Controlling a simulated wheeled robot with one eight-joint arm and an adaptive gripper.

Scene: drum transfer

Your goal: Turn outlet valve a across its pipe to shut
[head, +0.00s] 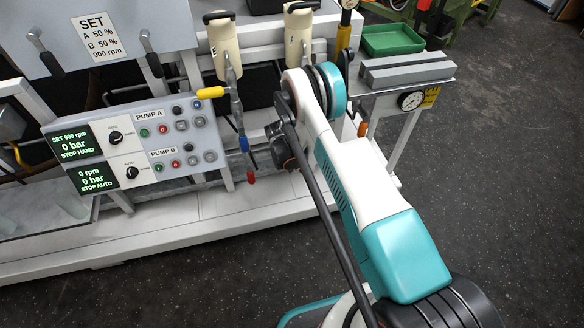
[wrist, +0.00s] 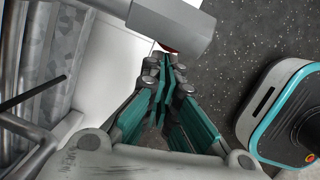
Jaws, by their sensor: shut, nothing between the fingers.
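Several valve handles show in the head view left of my wrist: a yellow one (head: 210,92) pointing left, a blue one (head: 244,144) and a red one (head: 251,177) low on the pipework. No readable label tells me which is outlet valve a. My gripper (wrist: 163,78) is shut and empty in the wrist view, its fingertips together. In the head view my arm hides most of the gripper.
A panel (head: 139,164) marked PUMP A and PUMP B reads 0 bar on both displays. Two cream cylinders (head: 225,50) (head: 299,28) stand above the pipes. A side stand holds grey bars (head: 405,70), a dial gauge (head: 411,100) and a green tray (head: 392,40). Open floor (head: 480,190) lies right.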

